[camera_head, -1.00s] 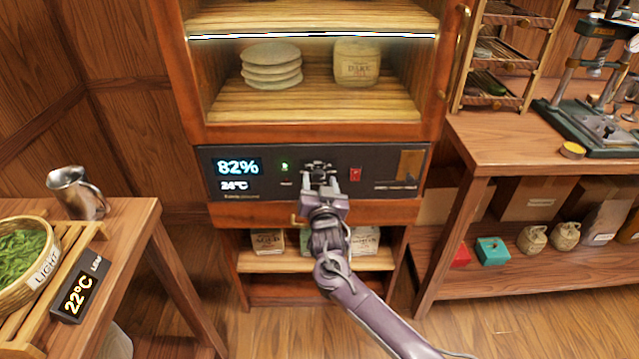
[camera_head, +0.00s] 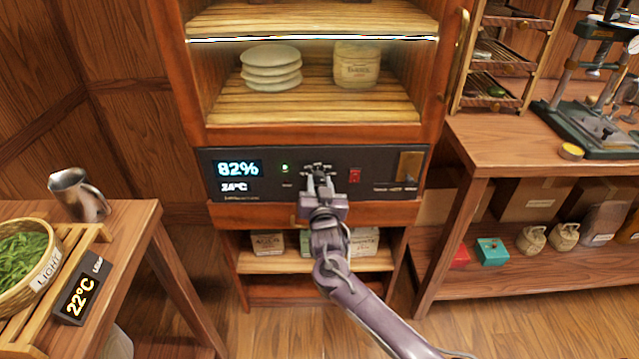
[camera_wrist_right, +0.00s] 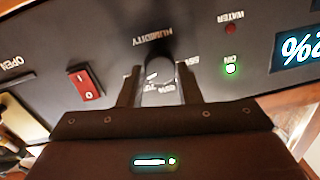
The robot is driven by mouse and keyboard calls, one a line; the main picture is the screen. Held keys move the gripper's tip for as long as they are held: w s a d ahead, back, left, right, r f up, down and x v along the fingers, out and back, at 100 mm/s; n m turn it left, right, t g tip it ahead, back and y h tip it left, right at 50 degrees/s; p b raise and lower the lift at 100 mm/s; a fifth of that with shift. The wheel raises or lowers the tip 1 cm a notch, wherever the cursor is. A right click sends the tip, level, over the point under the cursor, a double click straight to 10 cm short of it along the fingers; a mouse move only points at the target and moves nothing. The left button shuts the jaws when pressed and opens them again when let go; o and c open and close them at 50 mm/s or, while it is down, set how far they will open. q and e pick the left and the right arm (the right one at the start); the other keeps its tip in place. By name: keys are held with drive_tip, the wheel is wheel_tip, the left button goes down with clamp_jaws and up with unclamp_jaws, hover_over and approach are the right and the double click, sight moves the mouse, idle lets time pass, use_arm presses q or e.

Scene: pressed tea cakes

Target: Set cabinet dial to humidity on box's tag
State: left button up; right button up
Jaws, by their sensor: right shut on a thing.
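The cabinet's dark control panel (camera_head: 225,200) has a lit display (camera_head: 238,169) reading 82% and 24°C. The black humidity dial (camera_head: 318,167) is mid-panel, partly hidden by my right gripper (camera_head: 320,183). In the right wrist view the dial (camera_wrist_right: 158,68) sits between the two fingers of my right gripper (camera_wrist_right: 160,90), which are shut on it. The word HUMIDITY and scale marks show upside down around it; its exact setting is hard to read. No box tag with a legible humidity shows. My left gripper is not in view.
A red switch (camera_head: 355,175) is right of the dial; a green light (camera_head: 285,167) is left. Labelled packages (camera_head: 268,243) stand on the low shelf. A side table at left holds a metal pitcher (camera_head: 78,194) and a 22°C display (camera_head: 80,292). A workbench (camera_head: 510,150) stands at right.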

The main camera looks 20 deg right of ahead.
drive_tip(key=n+p, duration=0.1)
drive_tip(key=n, duration=0.1)
drive_tip(key=n+p, duration=0.2)
drive_tip(key=n, duration=0.1)
drive_tip(key=shift+a+r, duration=0.1)
drive_tip(key=shift+r, duration=0.1)
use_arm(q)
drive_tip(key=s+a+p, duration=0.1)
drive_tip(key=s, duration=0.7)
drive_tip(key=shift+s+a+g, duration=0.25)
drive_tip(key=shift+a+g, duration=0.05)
use_arm(e)
drive_tip(key=shift+f+n, duration=0.1)
drive_tip(key=shift+n, duration=0.6)
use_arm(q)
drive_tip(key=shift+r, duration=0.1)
use_arm(e)
drive_tip(key=o, duration=1)
drive_tip(key=shift+g, duration=0.3)
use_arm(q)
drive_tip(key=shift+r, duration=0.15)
use_arm(e)
drive_tip(key=v, duration=0.7)
drive_tip(key=shift+s+a, duration=0.15)
drive_tip(key=shift+s, duration=0.25)
drive_tip(key=shift+f, duration=0.15)
